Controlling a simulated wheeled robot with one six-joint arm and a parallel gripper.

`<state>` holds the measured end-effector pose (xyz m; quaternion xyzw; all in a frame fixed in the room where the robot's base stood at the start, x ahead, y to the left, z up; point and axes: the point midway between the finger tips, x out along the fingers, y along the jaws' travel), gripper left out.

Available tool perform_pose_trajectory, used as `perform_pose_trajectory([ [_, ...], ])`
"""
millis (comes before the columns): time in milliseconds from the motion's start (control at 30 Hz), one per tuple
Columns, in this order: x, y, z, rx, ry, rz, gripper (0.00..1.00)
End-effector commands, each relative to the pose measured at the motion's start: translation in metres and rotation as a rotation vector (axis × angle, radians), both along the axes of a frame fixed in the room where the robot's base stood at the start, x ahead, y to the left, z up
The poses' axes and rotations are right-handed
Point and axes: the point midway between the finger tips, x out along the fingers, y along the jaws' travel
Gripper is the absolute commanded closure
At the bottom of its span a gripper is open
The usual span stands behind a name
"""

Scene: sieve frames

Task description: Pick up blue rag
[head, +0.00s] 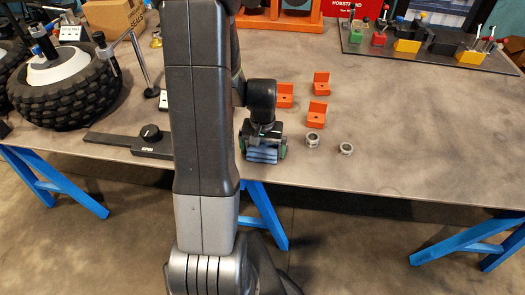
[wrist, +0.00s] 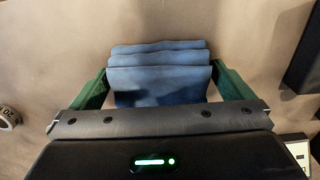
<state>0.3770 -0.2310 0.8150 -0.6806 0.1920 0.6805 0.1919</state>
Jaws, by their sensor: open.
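The blue rag (wrist: 160,80) lies folded in layers on the table, in the middle of the wrist view. In the head view the rag (head: 263,156) shows near the table's front edge, under my gripper. My gripper (wrist: 165,88) is open, with one green finger on each side of the rag. In the head view my gripper (head: 264,150) points down at the rag. The near part of the rag is hidden by the gripper body in the wrist view. I cannot tell whether the fingers touch it.
Orange brackets (head: 318,112) and two metal rings (head: 313,139) stand right of my gripper. A black tool with a knob (head: 151,134) and a tyre (head: 65,90) are to the left. A dark board with coloured blocks (head: 430,47) lies back right. The front right of the table (head: 420,150) is clear.

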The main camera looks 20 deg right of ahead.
Motion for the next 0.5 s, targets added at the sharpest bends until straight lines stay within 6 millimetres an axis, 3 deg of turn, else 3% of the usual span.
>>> perform_pose_trajectory([
  [167,-0.0001,-0.0001,-0.0002,0.000,0.000,0.000,0.00],
  [367,0.0000,-0.0001,-0.0001,0.000,0.000,0.000,0.35],
  [500,0.0000,-0.0001,0.0000,0.000,0.000,0.000,0.36],
])
